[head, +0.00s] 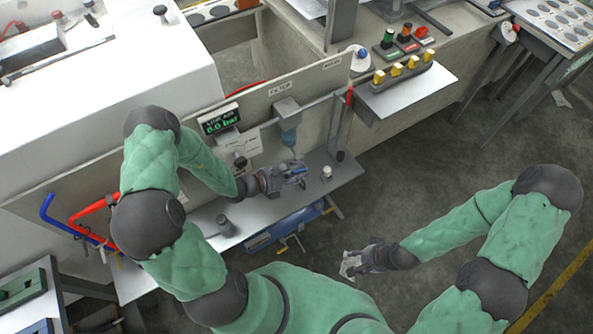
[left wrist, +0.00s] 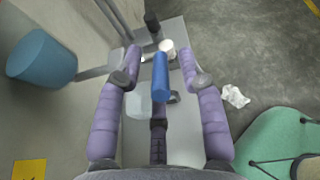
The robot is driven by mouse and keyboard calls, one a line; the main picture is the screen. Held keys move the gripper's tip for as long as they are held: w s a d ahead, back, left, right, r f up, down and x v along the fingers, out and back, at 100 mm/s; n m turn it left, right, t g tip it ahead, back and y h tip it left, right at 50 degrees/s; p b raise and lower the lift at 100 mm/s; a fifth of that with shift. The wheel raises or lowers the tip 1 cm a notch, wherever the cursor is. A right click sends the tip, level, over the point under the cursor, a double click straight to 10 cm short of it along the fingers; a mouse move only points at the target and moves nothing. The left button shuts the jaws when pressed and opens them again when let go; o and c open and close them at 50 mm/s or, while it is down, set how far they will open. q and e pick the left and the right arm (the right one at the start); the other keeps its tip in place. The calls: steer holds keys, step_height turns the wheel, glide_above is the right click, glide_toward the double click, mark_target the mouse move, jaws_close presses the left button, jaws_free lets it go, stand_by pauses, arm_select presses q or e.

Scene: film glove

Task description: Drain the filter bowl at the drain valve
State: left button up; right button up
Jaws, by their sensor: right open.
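The teal filter bowl (head: 289,138) hangs under the FILTER label on the grey panel. A blue cylinder at the upper left of the left wrist view (left wrist: 40,58) looks like the same bowl. My left gripper (head: 292,172) is below the bowl, above the shelf. Its purple fingers (left wrist: 160,66) are spread. A blue bar (left wrist: 160,77) shows between them, with gaps on both sides; I cannot tell whether it is the drain valve. A clear cup-like thing (left wrist: 138,105) is partly hidden beneath. My right gripper (head: 352,264) is open, low over the floor.
A gauge display (head: 220,119) reads 0.0 bar. The light shelf (head: 345,172) carries a small white-topped part (head: 327,172). Red and blue hooked bars (head: 47,208) stick out at the left. Crumpled white paper (left wrist: 236,96) lies on the floor. The floor right of the shelf is mostly clear.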

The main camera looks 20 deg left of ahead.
arm_select(q)
steer(key=v, duration=1.2)
